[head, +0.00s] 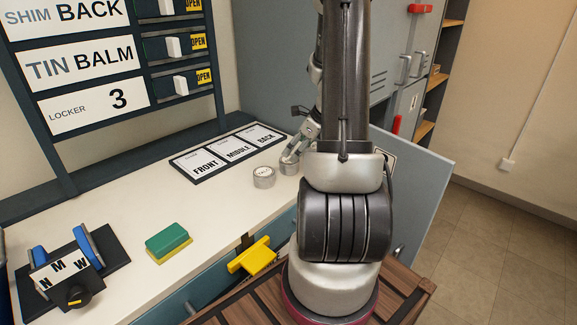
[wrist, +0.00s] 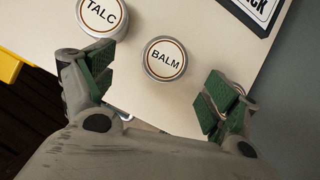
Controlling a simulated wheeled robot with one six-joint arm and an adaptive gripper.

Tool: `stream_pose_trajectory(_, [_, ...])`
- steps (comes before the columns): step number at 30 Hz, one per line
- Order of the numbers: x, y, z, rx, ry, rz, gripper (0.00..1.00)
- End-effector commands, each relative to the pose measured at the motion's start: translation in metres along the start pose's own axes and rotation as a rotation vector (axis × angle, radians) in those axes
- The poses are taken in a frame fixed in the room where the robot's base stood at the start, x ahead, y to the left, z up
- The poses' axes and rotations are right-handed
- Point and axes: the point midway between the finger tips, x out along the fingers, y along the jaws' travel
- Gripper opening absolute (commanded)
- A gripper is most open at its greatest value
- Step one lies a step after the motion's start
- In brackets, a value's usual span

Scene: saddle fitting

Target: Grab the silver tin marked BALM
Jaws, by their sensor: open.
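The silver tin marked BALM (wrist: 165,59) stands on the white worktop, label up. In the wrist view it lies just ahead of the gap between my fingers. In the head view the tin (head: 289,167) is partly hidden by my gripper (head: 298,148). My gripper, also in the wrist view (wrist: 158,95), is open and empty, its green-padded fingers spread to either side below the tin. I cannot tell whether a finger touches it.
A similar silver tin marked TALC (wrist: 100,15) stands close to the left, also in the head view (head: 263,177). Behind is a FRONT, MIDDLE, BACK board (head: 235,152). A green and yellow sponge (head: 168,243) and a yellow handle (head: 252,256) are nearer the front.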

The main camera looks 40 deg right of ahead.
Motion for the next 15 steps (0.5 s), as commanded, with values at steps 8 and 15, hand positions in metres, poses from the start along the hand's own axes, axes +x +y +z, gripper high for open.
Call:
stream_pose_trajectory(8, [0.033,-0.008,-0.009,0.081,0.001,-0.008,0.88])
stream_pose_trajectory(15, [0.07,-0.008,-0.004,0.077,0.001,-0.006,0.88])
